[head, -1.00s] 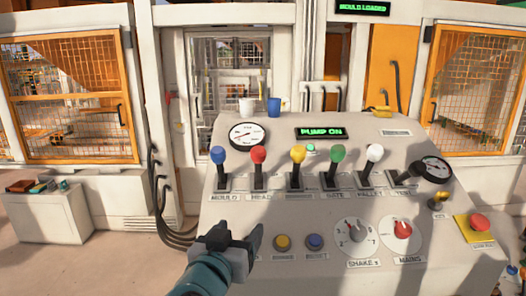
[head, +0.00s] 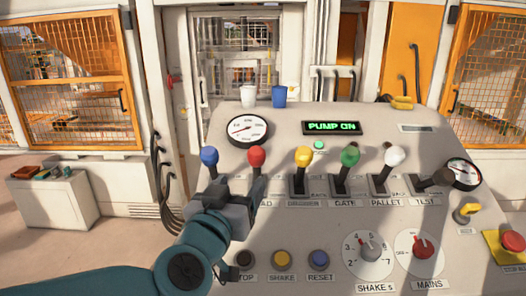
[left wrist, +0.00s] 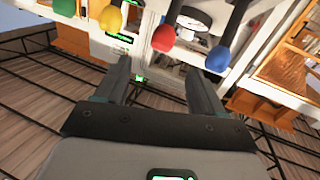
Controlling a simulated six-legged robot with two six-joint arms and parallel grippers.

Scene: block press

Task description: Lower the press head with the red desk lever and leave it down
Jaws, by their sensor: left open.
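The red lever, labelled HEAD, has its red knob (head: 256,157) standing up on the sloping desk. It also shows in the left wrist view (left wrist: 164,38), ahead of the fingertips. My left gripper (head: 240,187) is open and empty, just below and slightly left of the red knob. It hides the red lever's lower shaft and much of its label. In the left wrist view the two fingers (left wrist: 160,68) are apart with nothing between them. I cannot tell whether a finger touches the lever. The press head is not clearly visible. My right gripper is not in view.
The blue lever (head: 209,157) stands close on the left and the yellow lever (head: 303,157) on the right. Green and white levers follow. A gauge (head: 247,129) and a PUMP ON display (head: 332,128) sit behind. Buttons (head: 282,259) and dials lie nearer.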

